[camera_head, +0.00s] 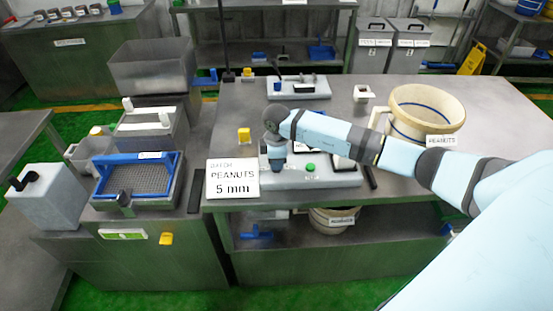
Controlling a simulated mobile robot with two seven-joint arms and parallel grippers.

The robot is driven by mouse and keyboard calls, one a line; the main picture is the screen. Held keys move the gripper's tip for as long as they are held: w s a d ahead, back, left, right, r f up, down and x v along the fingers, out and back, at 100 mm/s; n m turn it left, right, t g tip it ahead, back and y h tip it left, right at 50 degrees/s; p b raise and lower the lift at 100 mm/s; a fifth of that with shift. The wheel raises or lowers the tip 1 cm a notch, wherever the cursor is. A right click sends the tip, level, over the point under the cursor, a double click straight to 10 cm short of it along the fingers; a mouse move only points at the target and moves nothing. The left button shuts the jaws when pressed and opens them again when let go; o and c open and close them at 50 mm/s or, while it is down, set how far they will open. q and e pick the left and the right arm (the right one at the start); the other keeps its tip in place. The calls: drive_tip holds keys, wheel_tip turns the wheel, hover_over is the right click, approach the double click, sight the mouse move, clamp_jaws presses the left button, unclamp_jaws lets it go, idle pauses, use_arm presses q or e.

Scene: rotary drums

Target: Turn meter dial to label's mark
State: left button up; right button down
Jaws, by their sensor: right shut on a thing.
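The meter (318,179) is a pale grey box on the steel table, with a green button (311,167) on top. A white label (233,179) in front of its left side reads "BATCH PEANUTS 5 mm". My right gripper (277,163) points down onto the left part of the meter, shut on the dial there. The gripper hides the dial and its marks, so its setting cannot be read. My arm also covers part of the meter's top. My left gripper is not in view.
A cream tub (425,108) labelled "PEANUTS" stands at the right. A blue-framed sieve tray (137,178) stands at the left. The table's far right is clear.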

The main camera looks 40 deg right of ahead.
drive_tip(key=shift+d, duration=0.1)
idle(0.4)
drive_tip(key=c, duration=1.1)
unclamp_jaws()
drive_tip(key=shift+r, duration=0.15)
wheel_tip(320, 180, up, 14)
drive_tip(key=shift+f+b, duration=0.2)
drive_tip(key=shift+b, duration=0.5)
